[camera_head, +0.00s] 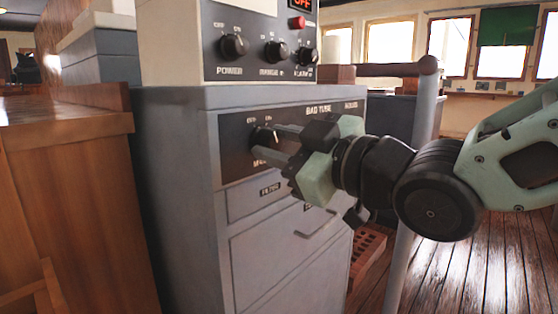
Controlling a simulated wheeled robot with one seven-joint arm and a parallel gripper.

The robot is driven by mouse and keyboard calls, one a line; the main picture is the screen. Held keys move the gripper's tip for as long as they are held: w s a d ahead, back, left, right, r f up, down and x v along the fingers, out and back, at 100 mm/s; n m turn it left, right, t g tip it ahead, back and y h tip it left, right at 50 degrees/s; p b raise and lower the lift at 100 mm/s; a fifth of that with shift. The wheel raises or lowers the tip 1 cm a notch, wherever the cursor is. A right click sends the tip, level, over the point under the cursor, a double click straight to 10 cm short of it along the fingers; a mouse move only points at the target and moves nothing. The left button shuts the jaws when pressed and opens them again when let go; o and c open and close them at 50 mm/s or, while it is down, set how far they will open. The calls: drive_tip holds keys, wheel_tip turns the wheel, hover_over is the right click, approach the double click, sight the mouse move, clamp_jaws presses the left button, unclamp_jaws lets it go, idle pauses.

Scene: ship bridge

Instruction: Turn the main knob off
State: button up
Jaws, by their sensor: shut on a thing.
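The main knob (263,136) is a dark round knob with a light pointer line. It sits on the dark left panel of the grey cabinet, with a partly hidden label starting with "M" below it and small position marks above it. My gripper (267,146) reaches in from the right, with its fingers at the knob. The fingers look closed around the knob, and they cover its right and lower parts. The exact pointer setting is hard to read.
An upper cream box carries the POWER knob (234,46), two more knobs, a red button (297,22) and an "OFF" display (302,4). Below are drawers with a handle (315,224). A wooden counter (60,190) stands left; a grey post (408,180) stands right, behind my arm.

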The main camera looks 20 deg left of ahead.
drive_tip(key=shift+f+n+b, duration=0.1)
drive_tip(key=shift+n+b, duration=0.3)
drive_tip(key=shift+n, duration=0.2)
drive_tip(key=o, duration=1)
drive_tip(key=shift+p+v, duration=0.3)
drive_tip(key=shift+v, duration=8.45)
